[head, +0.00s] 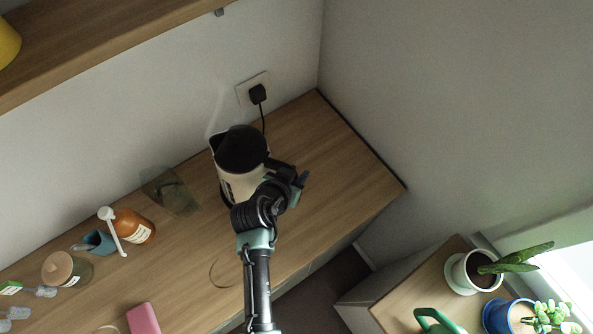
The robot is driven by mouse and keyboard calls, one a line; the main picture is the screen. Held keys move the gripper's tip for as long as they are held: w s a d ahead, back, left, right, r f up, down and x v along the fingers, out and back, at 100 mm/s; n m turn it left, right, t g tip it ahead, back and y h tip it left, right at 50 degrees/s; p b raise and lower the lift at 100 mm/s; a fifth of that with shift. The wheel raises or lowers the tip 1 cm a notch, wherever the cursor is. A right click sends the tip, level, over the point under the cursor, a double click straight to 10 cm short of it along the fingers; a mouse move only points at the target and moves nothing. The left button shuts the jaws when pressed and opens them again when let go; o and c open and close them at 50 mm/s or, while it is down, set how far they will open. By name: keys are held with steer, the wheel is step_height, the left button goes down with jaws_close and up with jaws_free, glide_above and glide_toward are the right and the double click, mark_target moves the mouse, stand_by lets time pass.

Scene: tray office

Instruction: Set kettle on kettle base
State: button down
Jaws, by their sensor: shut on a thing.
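The kettle (228,180), cream with a black lid and spout, is upright at the back of the wooden counter near the wall corner. Its black handle points to the right, towards my gripper (287,178), which is shut on it; the fingertips are partly hidden by my wrist. The kettle base is not visible. A black cord (263,122) runs from a wall plug down behind the kettle, where it is lost from view. I cannot tell whether the kettle touches a base beneath it or is held just above.
A greenish glass vessel (170,190) stands left of the kettle. An orange-brown pump bottle (133,226), a blue cup (97,242) and a lidded jar (67,270) are farther left. The counter (335,165) right of the kettle is clear. A wall shelf (90,45) overhangs at upper left.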

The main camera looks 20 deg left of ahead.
mark_target(258, 172)
steer(key=shift+w+f+b, duration=0.1)
steer(key=shift+f+b, duration=0.25)
steer(key=shift+b, duration=0.15)
steer(key=c, duration=0.9)
jaws_free()
steer(key=shift+p+v, duration=1)
steer(key=shift+v, duration=0.15)
steer(key=p+v, duration=0.5)
steer(key=v, duration=0.3)
steer(key=shift+s+r+p, duration=0.1)
steer(key=shift+s+p, duration=0.2)
steer(key=shift+s, duration=0.1)
